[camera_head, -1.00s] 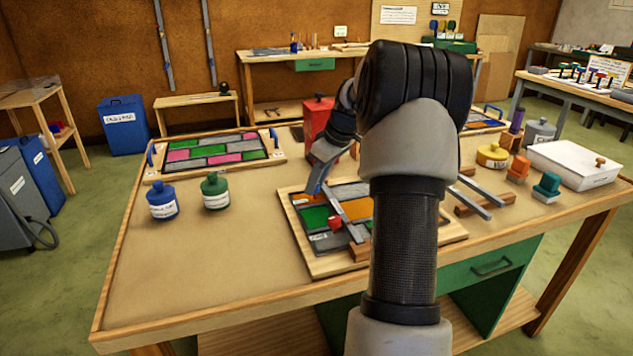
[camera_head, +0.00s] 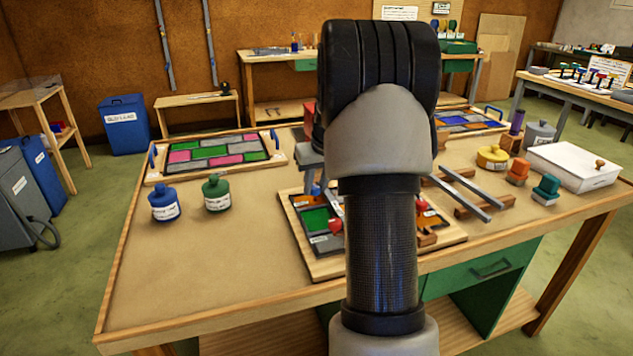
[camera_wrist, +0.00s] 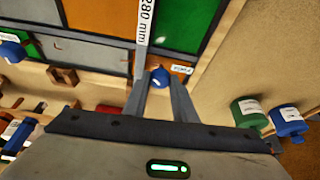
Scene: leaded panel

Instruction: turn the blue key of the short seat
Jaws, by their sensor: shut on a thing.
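In the wrist view a round blue key (camera_wrist: 160,76) sits between the two fingertips of my gripper (camera_wrist: 161,86), which is shut on it. A small white label (camera_wrist: 182,70) lies just right of it, too small to read surely. A pale bar marked 280 mm (camera_wrist: 145,22) runs away from the key, between an orange pane and a green pane (camera_wrist: 183,22). A second blue key (camera_wrist: 12,50) is at the left edge. In the head view the panel board (camera_head: 322,268) is partly hidden behind my arm, and so is my gripper.
A red knob (camera_head: 335,227) stands on the panel. Blue (camera_head: 164,204) and green (camera_head: 216,195) bottles stand left of it. Metal bars (camera_head: 465,192) on wooden blocks and a white box (camera_head: 575,165) are to the right. The table's front left is clear.

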